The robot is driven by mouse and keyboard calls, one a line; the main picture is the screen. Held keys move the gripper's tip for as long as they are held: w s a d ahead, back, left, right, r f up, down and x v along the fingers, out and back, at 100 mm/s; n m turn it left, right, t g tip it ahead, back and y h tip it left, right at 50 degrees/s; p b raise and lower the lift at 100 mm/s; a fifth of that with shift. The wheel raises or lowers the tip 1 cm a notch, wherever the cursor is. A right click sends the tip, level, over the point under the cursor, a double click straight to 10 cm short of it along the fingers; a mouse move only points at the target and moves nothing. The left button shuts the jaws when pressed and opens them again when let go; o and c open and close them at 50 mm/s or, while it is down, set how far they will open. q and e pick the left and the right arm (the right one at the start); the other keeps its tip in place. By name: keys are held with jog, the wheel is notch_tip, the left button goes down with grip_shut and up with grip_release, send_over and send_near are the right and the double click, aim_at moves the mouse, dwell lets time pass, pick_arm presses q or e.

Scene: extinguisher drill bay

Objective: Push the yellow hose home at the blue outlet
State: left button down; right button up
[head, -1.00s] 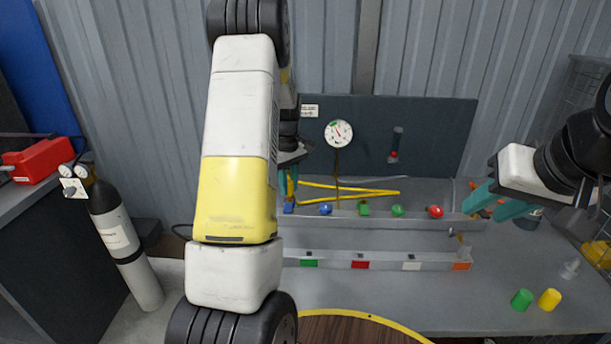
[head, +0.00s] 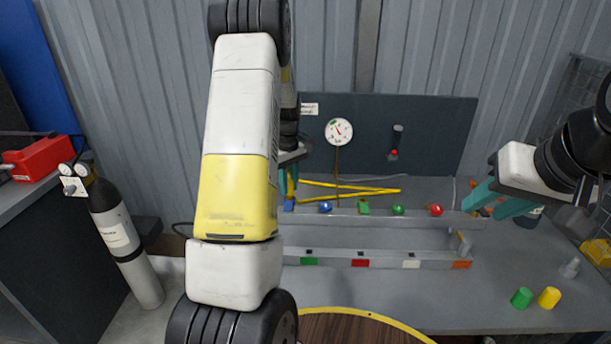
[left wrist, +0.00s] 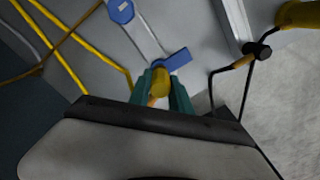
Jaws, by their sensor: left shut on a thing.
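My left gripper (left wrist: 160,92) is shut on the yellow hose's end (left wrist: 160,80), its teal fingers on either side. In the left wrist view this end sits right at a blue tag (left wrist: 172,61), which marks the blue outlet; I cannot tell whether it is fully seated. A blue hexagonal knob (left wrist: 122,11) is further up. The yellow hose (left wrist: 72,62) runs in from the upper left towards the fingers. In the head view my arm hides most of the left gripper; the blue tag (head: 289,206) and blue knob (head: 326,207) show beside it. My right gripper (head: 495,200) hangs with fingers apart at the right.
Green (head: 397,210) and red (head: 436,210) knobs line the grey rail right of the blue one. A dial gauge (head: 338,131) stands behind. Green (head: 522,298) and yellow (head: 549,298) caps stand at the bench's right. A gas cylinder (head: 122,240) stands at the left.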

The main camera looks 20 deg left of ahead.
pick_arm(q)
jog(key=shift+f, duration=0.65)
jog(key=c, duration=1.1)
grip_release()
jog(key=shift+r, duration=0.1)
notch_tip(320, 180, up, 8)
jog(key=shift+f, duration=0.15)
jog(key=s+d+r+m+t+h, duration=0.1)
jog(key=s+d+r+m+t, duration=0.2)
jog(key=s+d+r+m, duration=0.55)
jog(key=s+d+r+m+t, duration=0.1)
jog(key=s+d+r+m, duration=0.1)
jog(key=s, duration=0.7)
jog(key=s+d+r+m+t+h, duration=0.1)
jog(key=s+d+r, duration=0.3)
jog(key=s, duration=0.6)
jog(key=shift+d+r+m+t, duration=0.2)
jog(key=shift+r+m+t, duration=0.15)
jog(key=shift+r+t, duration=0.35)
